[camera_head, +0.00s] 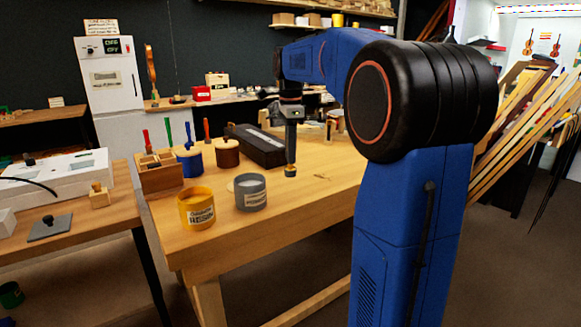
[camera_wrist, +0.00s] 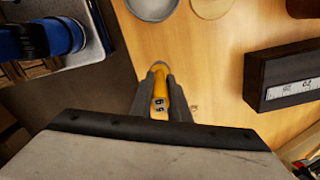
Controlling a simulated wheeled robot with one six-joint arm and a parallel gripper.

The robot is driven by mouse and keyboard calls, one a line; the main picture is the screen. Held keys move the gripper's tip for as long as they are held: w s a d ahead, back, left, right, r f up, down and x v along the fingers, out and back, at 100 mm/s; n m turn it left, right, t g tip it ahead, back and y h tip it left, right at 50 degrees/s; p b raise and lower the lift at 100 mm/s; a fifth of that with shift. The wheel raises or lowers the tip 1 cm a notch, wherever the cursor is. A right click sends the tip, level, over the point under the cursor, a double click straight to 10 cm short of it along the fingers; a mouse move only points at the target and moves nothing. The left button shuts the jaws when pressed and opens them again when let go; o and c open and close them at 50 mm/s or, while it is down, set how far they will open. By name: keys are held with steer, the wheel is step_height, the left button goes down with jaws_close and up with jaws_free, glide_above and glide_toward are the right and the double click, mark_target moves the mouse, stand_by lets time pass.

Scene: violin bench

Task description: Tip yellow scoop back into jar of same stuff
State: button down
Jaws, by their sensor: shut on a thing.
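My gripper (camera_head: 290,168) hangs above the bench, to the right of the jars. It is shut on the yellow scoop (camera_wrist: 160,88), whose handle shows between the fingers in the wrist view. The scoop's bowl points away from the wrist; its contents are too small to make out. An open yellow jar (camera_head: 196,209), with a white label reading RESIN in its lower line, stands near the bench's front left edge. An open grey jar (camera_head: 250,193) with a white label stands just right of it, holding something pale. The grey jar's rim also shows in the wrist view (camera_wrist: 152,14).
A blue jar (camera_head: 188,164) and a brown jar (camera_head: 227,155) with lids stand behind. A long black case (camera_head: 257,147) lies behind my gripper. A wooden tool holder (camera_head: 160,178) is at the left. The bench front around the gripper is mostly clear.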

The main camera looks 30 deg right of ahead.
step_height(320, 180, up, 2)
steer(key=shift+r, duration=0.1)
steer(key=a+r, duration=0.3)
steer(key=a, duration=1.2)
steer(key=a+r, duration=0.2)
steer(key=a, duration=1.3)
steer(key=w+d+f+y, duration=0.1)
steer(key=d+f+y, duration=0.3)
steer(key=y, duration=0.6)
steer(key=shift+f+g, duration=0.3)
steer(key=shift+f, duration=0.5)
steer(key=shift+w, duration=0.1)
